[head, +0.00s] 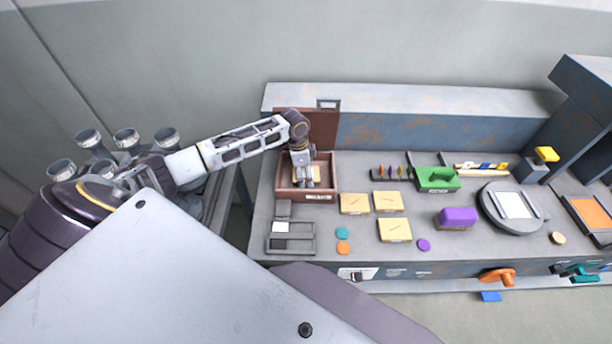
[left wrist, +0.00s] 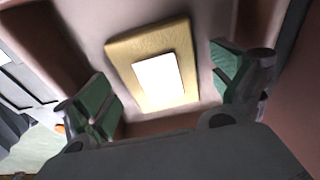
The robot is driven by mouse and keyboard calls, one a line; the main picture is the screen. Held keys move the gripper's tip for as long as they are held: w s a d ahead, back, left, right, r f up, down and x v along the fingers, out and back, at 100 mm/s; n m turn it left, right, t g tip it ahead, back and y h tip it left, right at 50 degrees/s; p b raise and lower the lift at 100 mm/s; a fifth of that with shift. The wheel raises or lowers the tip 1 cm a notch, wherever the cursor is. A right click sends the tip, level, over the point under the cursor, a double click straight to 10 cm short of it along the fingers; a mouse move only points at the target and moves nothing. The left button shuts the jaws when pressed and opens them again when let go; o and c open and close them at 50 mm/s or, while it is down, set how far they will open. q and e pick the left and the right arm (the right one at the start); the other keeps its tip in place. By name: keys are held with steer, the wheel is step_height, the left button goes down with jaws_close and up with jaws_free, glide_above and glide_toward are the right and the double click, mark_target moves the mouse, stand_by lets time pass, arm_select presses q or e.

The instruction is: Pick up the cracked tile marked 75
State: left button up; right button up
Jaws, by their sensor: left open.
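My left gripper (head: 307,183) is open above a brown open-top box (head: 319,196) at the table's left end. In the left wrist view a yellow tile (left wrist: 123,50) with a bright white patch lies on the box floor. It sits between the two green-padded fingers of the left gripper (left wrist: 163,86), with space on both sides. Three more yellow tiles lie on the table: one (head: 353,204) right of the box, one (head: 388,202) beside it, and one (head: 394,230) nearer the front. Their numbers and cracks are too small to read. My right gripper is out of view.
Teal (head: 342,233), orange (head: 343,248) and purple (head: 423,245) discs lie near the tiles. A purple block (head: 457,218), a green holder (head: 437,179) and a round plate (head: 493,212) stand to the right. A grey tray (head: 291,246) lies in front of the box.

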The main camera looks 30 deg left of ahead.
arm_select(q)
steer(key=c, duration=1.3)
steer(key=shift+r, duration=0.1)
steer(key=shift+s+d+r, duration=0.1)
steer(key=shift+r, duration=0.2)
step_height(320, 180, up, 6)
steer(key=shift+r+b, duration=0.2)
steer(key=shift+b, duration=0.25)
steer(key=s+d, duration=0.5)
steer(key=s, duration=0.3)
steer(key=s+d+b, duration=0.1)
steer(key=s+d, duration=0.4)
steer(key=s, duration=0.3)
steer(key=shift+s+d+b, duration=0.15)
steer(key=shift+s+b, duration=0.15)
steer(key=shift+s, duration=0.1)
